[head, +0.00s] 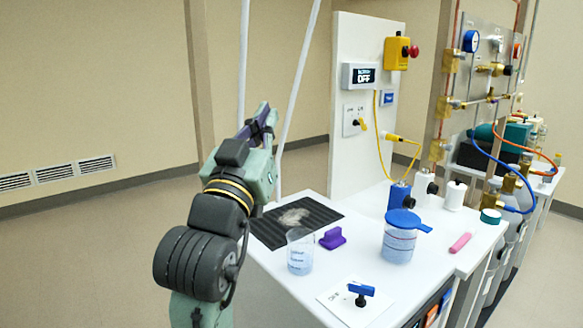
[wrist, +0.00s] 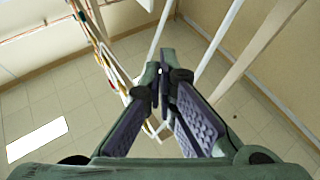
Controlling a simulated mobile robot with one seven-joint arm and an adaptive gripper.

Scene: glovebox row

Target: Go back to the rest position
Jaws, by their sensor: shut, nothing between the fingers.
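My gripper (head: 264,118) is raised in the head view, above the far left side of the white bench and partly behind my own arm links. In the wrist view its fingertips (wrist: 161,72) come together with nothing held between them. The gripper is apart from the bench and everything on it.
The white bench (head: 270,270) holds a black ribbed mat (head: 318,215), a clear beaker (head: 300,256), a purple block (head: 333,238), a blue-lidded jar (head: 399,243) and a blue-handled valve (head: 361,291). White poles (head: 298,85) rise near my gripper. The floor (head: 80,250) at left is clear.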

